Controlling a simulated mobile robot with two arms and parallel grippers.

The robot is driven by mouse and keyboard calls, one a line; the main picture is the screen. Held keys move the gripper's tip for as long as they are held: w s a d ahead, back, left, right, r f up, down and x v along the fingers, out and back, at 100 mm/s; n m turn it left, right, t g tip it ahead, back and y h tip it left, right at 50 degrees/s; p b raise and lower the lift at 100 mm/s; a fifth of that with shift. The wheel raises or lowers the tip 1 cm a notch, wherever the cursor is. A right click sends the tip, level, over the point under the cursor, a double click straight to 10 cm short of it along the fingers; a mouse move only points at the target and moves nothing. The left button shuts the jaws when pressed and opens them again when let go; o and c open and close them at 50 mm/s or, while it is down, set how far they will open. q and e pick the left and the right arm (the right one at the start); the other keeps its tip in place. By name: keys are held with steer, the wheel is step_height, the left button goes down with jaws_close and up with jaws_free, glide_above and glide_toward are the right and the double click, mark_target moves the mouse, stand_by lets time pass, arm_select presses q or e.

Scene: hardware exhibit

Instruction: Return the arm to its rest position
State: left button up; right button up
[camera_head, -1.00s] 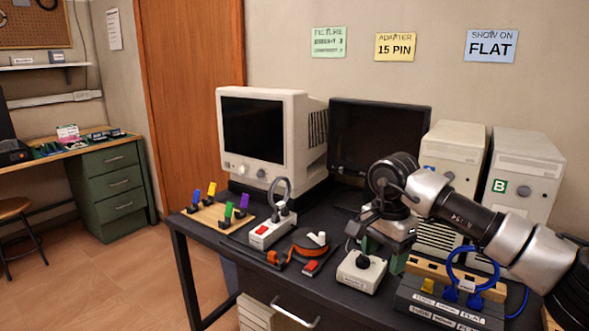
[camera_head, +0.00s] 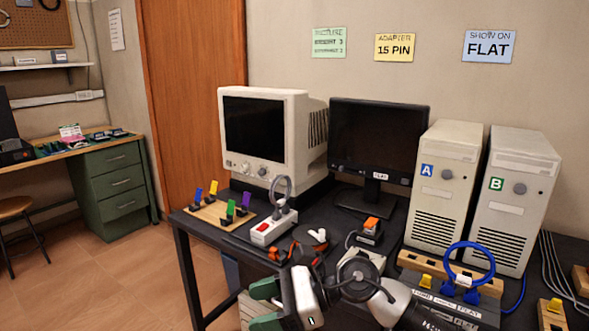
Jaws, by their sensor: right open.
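My right arm comes in from the lower right and lies low across the front of the dark table (camera_head: 228,238). Its gripper (camera_head: 265,306) points left at the front edge, with its two green fingers apart and nothing between them. The wrist and forearm hide part of the tabletop, the white switch box and the front of the labelled rack (camera_head: 470,306). My left gripper is not in view.
A beige monitor (camera_head: 262,180), a flat black monitor (camera_head: 378,188) and computer towers A (camera_head: 433,232) and B (camera_head: 508,245) stand behind. A wooden peg board (camera_head: 203,214), a power strip (camera_head: 270,232) and a blue cable loop (camera_head: 490,262) are nearby.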

steer(key=d+r+m+t, duration=0.1)
steer(key=d+m+t, duration=0.2)
steer(key=m+t, duration=0.85)
steer(key=d+r+m+t, duration=0.2)
steer(key=d+m+t, duration=0.35)
steer(key=m, duration=1.05)
steer(key=s+d+f+m+g+h, duration=0.1)
steer(key=s+d+f+m+h, duration=0.1)
steer(key=d+f+m+h, duration=0.55)
steer(key=s+d+f+m+h, duration=0.35)
steer(key=f+m+h, duration=0.35)
steer(key=m, duration=0.4)
steer(key=s+d+f+m+g, duration=0.35)
steer(key=s+f+g, duration=0.25)
steer(key=s, duration=0.4)
steer(key=s+d+f+m+g, duration=0.3)
steer(key=s+f+m+g, duration=0.25)
steer(key=s, duration=0.45)
step_height(320, 180, down, 20)
steer(key=n+g+p, duration=0.1)
steer(key=p, duration=0.5)
steer(key=s+d+f+p, duration=0.1)
steer(key=s+f+p, duration=0.1)
steer(key=s+f, duration=0.4)
steer(key=s+d+f+g+p, duration=0.1)
steer(key=s+f, duration=0.4)
steer(key=s, duration=0.5)
steer(key=shift+s+d+f+p, duration=0.35)
steer(key=shift+d+f+p, duration=0.05)
steer(key=shift+p, duration=0.4)
